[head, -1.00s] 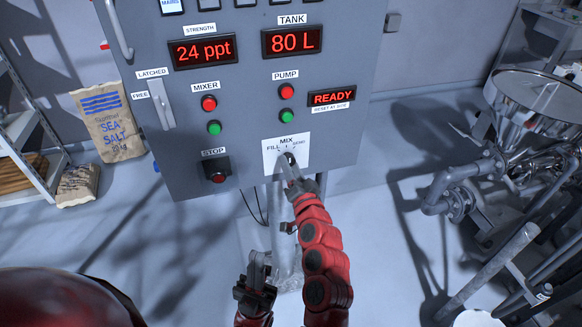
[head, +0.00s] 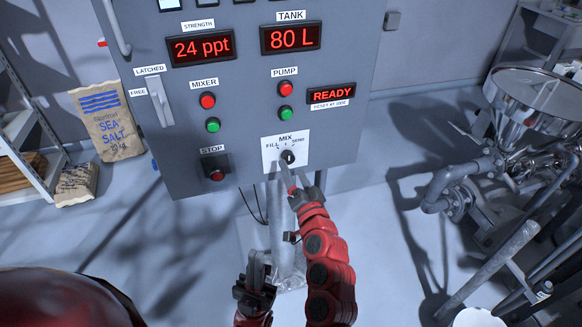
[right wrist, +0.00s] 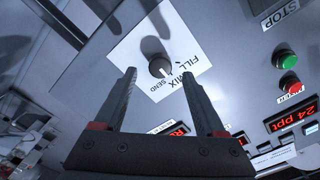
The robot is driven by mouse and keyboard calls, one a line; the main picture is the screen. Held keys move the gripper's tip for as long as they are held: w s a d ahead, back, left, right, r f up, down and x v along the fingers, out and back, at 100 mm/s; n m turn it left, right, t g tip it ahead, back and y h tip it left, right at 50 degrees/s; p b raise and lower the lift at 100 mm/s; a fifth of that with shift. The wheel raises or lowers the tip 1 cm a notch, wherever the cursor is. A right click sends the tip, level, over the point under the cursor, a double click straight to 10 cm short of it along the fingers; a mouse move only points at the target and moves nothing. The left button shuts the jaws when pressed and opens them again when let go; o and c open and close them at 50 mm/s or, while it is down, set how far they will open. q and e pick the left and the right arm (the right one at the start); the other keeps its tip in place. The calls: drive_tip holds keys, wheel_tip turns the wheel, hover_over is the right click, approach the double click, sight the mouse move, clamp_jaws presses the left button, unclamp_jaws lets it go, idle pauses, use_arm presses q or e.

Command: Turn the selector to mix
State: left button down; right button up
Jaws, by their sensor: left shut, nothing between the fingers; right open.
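The selector, a dark round knob (head: 289,157), sits on a white plate (head: 271,156) low on the grey panel, with FILL, MIX and SEND printed around it. My right gripper (head: 303,174) is open and empty just in front of and below the knob. In the right wrist view its fingers (right wrist: 158,76) stand apart on either side of the knob's lower side, seemingly not touching it. My left gripper (head: 257,262) is shut and empty, low and away from the panel.
A red STOP button (head: 217,175) is left of the selector. PUMP buttons (head: 286,113) and the READY display (head: 331,95) are above. Pipes and a hopper (head: 535,95) stand at the right, salt sacks (head: 108,122) at the left. Floor below the panel is largely clear.

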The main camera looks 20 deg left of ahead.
drive_tip(key=v, duration=1.4)
drive_tip(key=shift+p, duration=0.35)
